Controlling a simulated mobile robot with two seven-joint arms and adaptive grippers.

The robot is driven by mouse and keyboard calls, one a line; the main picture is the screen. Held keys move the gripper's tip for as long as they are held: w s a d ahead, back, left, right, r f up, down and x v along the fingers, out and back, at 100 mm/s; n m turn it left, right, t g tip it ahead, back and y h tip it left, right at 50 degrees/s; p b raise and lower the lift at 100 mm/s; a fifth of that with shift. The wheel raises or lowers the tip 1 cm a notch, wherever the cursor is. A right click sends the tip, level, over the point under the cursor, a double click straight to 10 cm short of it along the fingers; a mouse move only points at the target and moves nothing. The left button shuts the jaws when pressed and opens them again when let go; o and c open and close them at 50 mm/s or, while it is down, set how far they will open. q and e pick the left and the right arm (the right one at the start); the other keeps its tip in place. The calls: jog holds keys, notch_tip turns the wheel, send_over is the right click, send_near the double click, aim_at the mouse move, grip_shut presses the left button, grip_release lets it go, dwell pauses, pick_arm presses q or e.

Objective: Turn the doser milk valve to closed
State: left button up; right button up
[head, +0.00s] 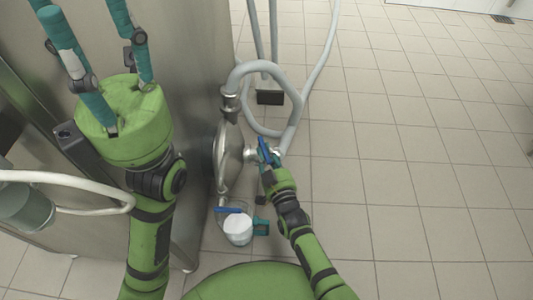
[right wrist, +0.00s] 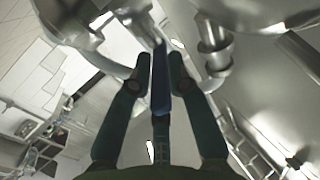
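A blue valve handle (head: 264,149) sits on the right side of the round steel doser (head: 228,157), by a grey hose. My right gripper (head: 267,165) is at this handle. In the right wrist view the blue handle (right wrist: 160,82) runs between the two teal fingers (right wrist: 160,68), which are closed in on it from both sides. A second blue handle (head: 229,210) is on the lower pipe, above a clear container with white contents (head: 238,230). My left gripper (head: 100,45) is open and empty at the upper left, far from the doser.
A tall steel cabinet (head: 190,60) stands left of the doser. A grey hose (head: 290,85) loops above and to the right of it. A teal part (head: 261,227) is beside the container. The tiled floor (head: 410,160) on the right is clear.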

jog(key=shift+o, duration=0.3)
jog(key=shift+r, duration=0.1)
notch_tip(320, 180, up, 10)
dwell(0.6)
